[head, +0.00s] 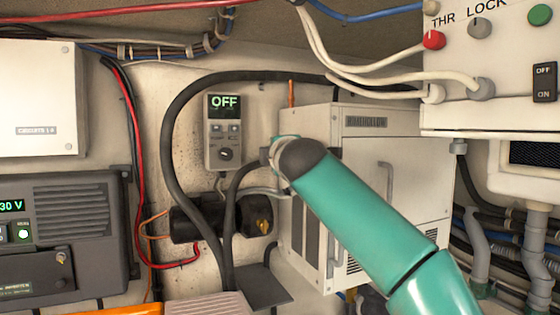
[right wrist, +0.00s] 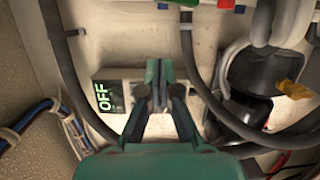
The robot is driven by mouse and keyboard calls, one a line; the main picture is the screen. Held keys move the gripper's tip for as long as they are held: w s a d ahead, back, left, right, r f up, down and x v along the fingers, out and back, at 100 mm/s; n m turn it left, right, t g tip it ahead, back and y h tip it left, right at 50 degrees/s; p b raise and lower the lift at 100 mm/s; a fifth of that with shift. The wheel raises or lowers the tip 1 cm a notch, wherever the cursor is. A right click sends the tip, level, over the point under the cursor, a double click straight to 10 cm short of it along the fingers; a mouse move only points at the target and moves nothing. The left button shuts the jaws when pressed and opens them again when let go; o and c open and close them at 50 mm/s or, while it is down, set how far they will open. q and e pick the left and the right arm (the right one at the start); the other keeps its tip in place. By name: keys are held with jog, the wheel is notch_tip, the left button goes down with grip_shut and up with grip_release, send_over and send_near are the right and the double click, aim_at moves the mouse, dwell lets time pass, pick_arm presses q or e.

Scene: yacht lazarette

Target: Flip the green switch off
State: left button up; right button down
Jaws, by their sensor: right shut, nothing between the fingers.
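My right arm comes in from the lower right in the head view. Its gripper is mostly hidden behind my arm there. In the right wrist view my right gripper (right wrist: 160,82) is shut and empty, in front of the wall panel (right wrist: 121,74). I cannot tell whether it touches. In the head view this grey panel (head: 208,158) has a lit green OFF display (head: 224,102), small buttons and a dark knob (head: 225,154). A green round button (head: 540,14) and a black OFF/ON rocker (head: 544,82) are on the control box at upper right. No switch is clearly the green one.
A thick black hose (head: 172,120) loops around the panel. A white cabinet (head: 390,135) stands to its right, and a dark device with a yellow knob (head: 262,227) sits below. A dark inverter (head: 85,215) is at the left. Cables crowd the space.

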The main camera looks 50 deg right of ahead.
jog(key=b+v, duration=0.2)
jog(key=v, duration=0.7)
jog(key=shift+d+r+b, duration=0.25)
jog(key=shift+r+b, duration=0.05)
jog(key=shift+r, duration=0.05)
